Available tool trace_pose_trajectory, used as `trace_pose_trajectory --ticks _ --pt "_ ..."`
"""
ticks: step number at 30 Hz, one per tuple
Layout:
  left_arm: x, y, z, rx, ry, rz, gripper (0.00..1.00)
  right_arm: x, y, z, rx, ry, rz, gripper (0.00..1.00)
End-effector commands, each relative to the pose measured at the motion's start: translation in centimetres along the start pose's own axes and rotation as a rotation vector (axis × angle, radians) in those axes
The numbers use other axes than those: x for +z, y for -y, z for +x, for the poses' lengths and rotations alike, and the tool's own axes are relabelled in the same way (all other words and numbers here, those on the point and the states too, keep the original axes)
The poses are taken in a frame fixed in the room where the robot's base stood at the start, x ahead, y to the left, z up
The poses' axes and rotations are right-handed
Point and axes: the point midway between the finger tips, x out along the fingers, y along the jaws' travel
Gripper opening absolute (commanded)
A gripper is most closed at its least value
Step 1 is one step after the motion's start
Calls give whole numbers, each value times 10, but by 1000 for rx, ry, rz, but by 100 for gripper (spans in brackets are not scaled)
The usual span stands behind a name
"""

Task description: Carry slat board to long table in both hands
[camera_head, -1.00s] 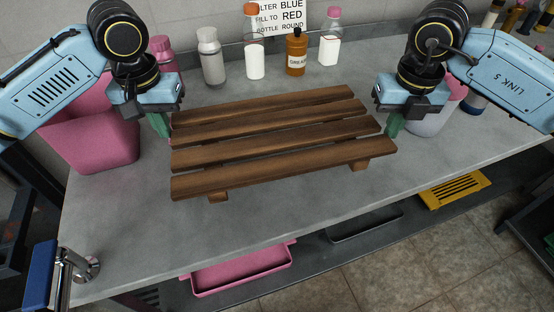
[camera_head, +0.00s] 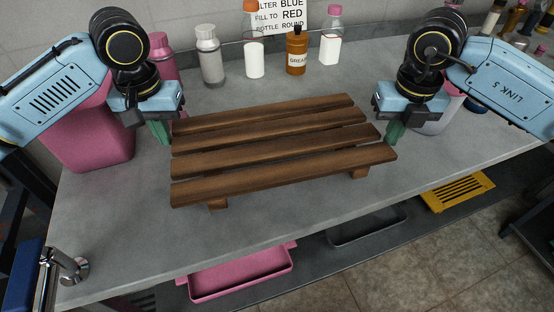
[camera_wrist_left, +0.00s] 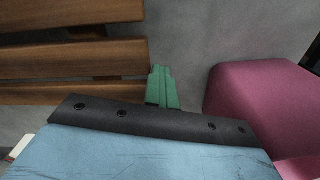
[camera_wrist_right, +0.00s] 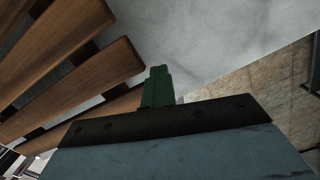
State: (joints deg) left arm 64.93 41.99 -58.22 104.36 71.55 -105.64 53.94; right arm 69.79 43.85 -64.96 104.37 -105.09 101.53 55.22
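The slat board (camera_head: 270,168) is a brown wooden board of several parallel slats with crosspieces beneath, lying on the grey counter in the head view. Its slat ends also show in the left wrist view (camera_wrist_left: 75,52) and the right wrist view (camera_wrist_right: 75,85). My left gripper (camera_head: 159,132) is beside the board's left end, its green fingers (camera_wrist_left: 162,88) together and empty, just off the slats. My right gripper (camera_head: 394,132) is beside the right end, its green fingers (camera_wrist_right: 157,87) also together with nothing between them. The long table cannot be made out for certain.
Several bottles, including an orange one (camera_head: 296,52) and a white one (camera_head: 254,60), stand behind the board. A pink tray (camera_head: 240,272) lies below the counter (camera_head: 130,215).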

Motion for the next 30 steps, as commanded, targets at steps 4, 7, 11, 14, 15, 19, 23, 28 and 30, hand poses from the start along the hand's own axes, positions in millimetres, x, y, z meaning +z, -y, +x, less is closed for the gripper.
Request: trace_pose_trajectory --ticks 4,7,11,14,15,19,23,28,30 --pt "1 -6 8 14 -4 11 0 -1 -5 8 13 4 -8 0" --pt "1 -6 13 14 -4 11 0 -1 -5 13 13 4 -8 0" --pt "2 -5 12 13 -2 12 0 -1 -5 12 13 2 -8 0" --pt "2 -2 12 13 -1 13 0 -1 -1 11 14 3 -7 0" --pt "2 0 12 12 1 14 0 -1 1 11 15 3 -7 0" --pt "4 8 13 10 8 17 9 -1 10 10 17 3 -7 0" --pt "5 13 14 10 12 22 22 -2 15 9 18 2 -8 0" --pt "5 14 14 9 13 21 22 -2 16 10 16 1 -7 0" --pt "5 14 14 8 13 20 22 -2 16 10 16 1 -7 8"
